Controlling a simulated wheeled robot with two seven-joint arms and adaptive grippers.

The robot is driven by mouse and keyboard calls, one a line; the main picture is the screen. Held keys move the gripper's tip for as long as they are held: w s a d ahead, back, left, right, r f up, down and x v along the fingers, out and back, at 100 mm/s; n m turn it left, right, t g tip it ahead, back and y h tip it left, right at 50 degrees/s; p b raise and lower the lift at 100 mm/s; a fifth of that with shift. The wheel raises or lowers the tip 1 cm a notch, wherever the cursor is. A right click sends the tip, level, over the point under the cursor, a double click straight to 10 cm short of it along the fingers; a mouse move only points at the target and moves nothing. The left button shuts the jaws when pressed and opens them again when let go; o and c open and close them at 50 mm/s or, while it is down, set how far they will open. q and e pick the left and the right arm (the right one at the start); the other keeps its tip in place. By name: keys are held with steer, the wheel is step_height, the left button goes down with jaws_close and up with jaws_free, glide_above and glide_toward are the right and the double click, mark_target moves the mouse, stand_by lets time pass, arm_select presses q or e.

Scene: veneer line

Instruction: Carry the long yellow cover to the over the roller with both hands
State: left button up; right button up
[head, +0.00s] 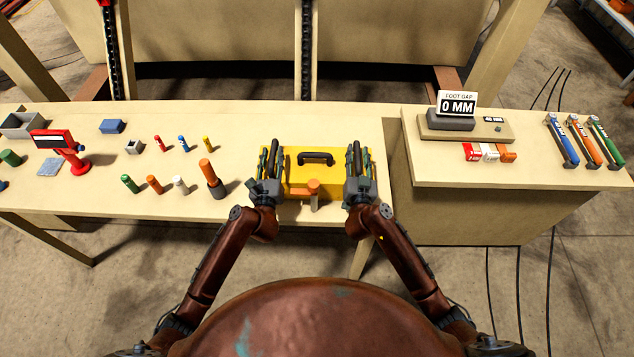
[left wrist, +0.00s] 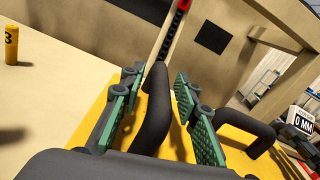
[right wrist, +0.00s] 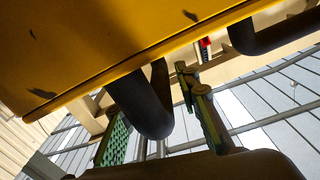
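The yellow cover (head: 299,181) lies on the bench between my two grippers, with a black handle on its top. It also shows in the left wrist view (left wrist: 238,152) and the right wrist view (right wrist: 100,50). My left gripper (head: 270,160) is at the cover's left end, its fingers open on either side of a black end handle (left wrist: 155,112). My right gripper (head: 358,160) is at the right end, its fingers open around another black end handle (right wrist: 147,105). Gaps show between handles and finger pads. I cannot make out the roller.
An orange-topped post (head: 313,187) stands at the cover's front edge. A larger orange-topped peg (head: 208,172) and several small pegs stand to the left. A red stand (head: 70,150) is further left. A separate table (head: 450,168) on the right holds the foot gap display (head: 457,105).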

mark_target(359, 174)
arm_select(q)
steer(key=shift+o, duration=0.2)
arm_select(e)
steer(key=shift+o, duration=0.2)
arm_select(q)
steer(key=shift+s, duration=0.5)
steer(key=s, duration=1)
steer(key=shift+s+a, duration=0.3)
steer(key=shift+s, duration=0.15)
arm_select(e)
steer(key=shift+s, duration=0.2)
steer(key=s, duration=1.1)
steer(key=shift+s+a, duration=0.3)
steer(key=shift+a, duration=0.05)
